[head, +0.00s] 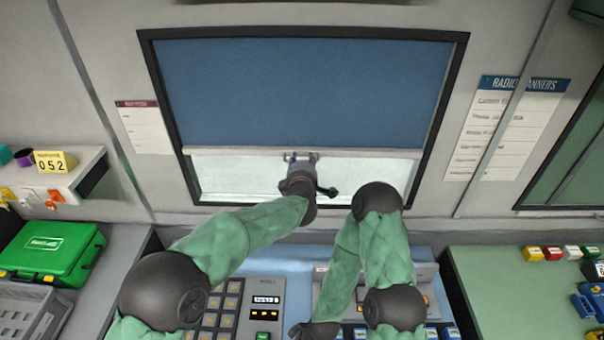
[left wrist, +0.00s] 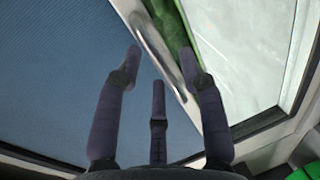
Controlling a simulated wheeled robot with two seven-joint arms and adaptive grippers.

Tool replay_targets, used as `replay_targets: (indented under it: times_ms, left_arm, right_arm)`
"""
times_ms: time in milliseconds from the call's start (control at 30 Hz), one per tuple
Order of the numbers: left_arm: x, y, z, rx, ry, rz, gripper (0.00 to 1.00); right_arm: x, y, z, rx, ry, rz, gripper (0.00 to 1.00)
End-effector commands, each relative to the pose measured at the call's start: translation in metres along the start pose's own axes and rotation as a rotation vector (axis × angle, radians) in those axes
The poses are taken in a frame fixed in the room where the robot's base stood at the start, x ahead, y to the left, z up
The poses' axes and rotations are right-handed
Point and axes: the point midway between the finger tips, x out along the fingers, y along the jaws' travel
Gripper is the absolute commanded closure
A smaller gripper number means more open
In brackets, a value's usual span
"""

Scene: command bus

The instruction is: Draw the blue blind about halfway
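A strip of bright glass (head: 235,178) shows below the bar. My left gripper (head: 301,157) is at the bar near its middle. In the left wrist view, the left gripper's (left wrist: 162,58) fingers are spread apart, with the bar (left wrist: 152,45) passing between them; contact is not clear. The blind (left wrist: 50,85) fills the left side there. My right gripper (head: 312,330) is low at the bottom edge, its fingers unclear.
A console with a keypad (head: 222,305) lies below the window. A green case (head: 50,250) stands at the left, and a green worktop (head: 510,285) with small coloured blocks is at the right. A printed notice (head: 505,128) hangs right of the window.

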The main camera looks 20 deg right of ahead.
Motion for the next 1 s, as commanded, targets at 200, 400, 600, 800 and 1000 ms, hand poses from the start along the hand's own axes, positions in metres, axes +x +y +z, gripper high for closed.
replay_targets:
  times_ms: [200, 400, 600, 800, 1000]
  left_arm:
    - [-0.033, 0.001, 0.0, 0.001, -0.002, 0.0, 0.6]
    - [-0.066, 0.0, 0.0, 0.001, -0.002, 0.0, 0.6]
    - [-0.092, -0.001, 0.0, 0.002, -0.002, -0.001, 0.6]
    - [-0.104, -0.001, 0.0, 0.001, -0.001, -0.001, 0.6]
    - [-0.106, -0.001, 0.0, 0.001, 0.0, -0.001, 0.6]
  right_arm:
    - [0.0, 0.0, 0.0, 0.0, 0.0, 0.0, 0.6]
    - [0.0, 0.0, 0.0, 0.0, 0.0, 0.0, 0.6]
    - [0.0, 0.0, 0.0, 0.0, 0.0, 0.0, 0.6]
    - [0.0, 0.0, 0.0, 0.0, 0.0, 0.0, 0.6]
    - [0.0, 0.0, 0.0, 0.0, 0.0, 0.0, 0.6]
